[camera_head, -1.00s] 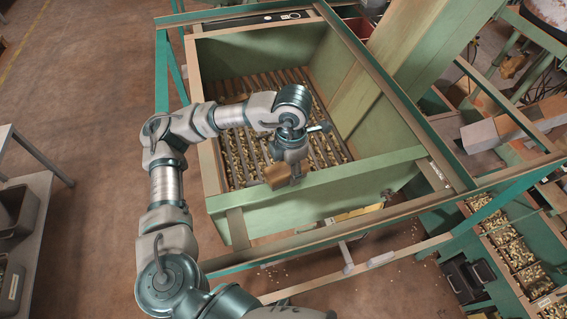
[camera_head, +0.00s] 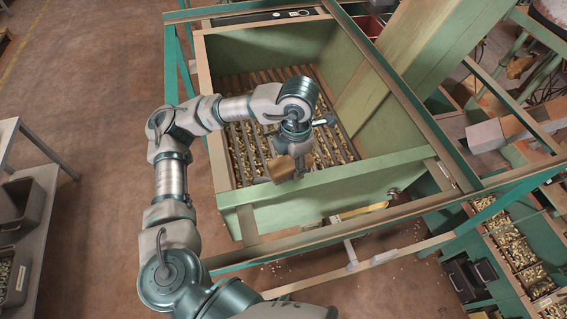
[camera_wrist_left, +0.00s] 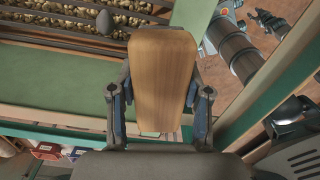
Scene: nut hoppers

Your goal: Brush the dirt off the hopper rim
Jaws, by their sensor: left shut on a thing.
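The green hopper (camera_head: 390,183) is an open box with a slatted grate inside and nuts between the slats. Its near rim (camera_head: 335,184) runs across the middle of the head view. My left gripper (camera_head: 291,161) points down by this rim and is shut on a wooden block-shaped brush (camera_head: 281,170). In the left wrist view the brush's smooth wooden back (camera_wrist_left: 163,75) fills the space between both fingers. Its bristles are hidden, and I cannot tell whether it touches the rim. No dirt can be made out on the rim. My right gripper is out of view.
Green frame rails (camera_head: 400,88) surround the hopper, and a thick green post (camera_head: 420,60) rises at its right. Trays of nuts (camera_head: 515,250) stand at lower right. A grey table with bins (camera_head: 30,215) is at left. Brown floor lies between.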

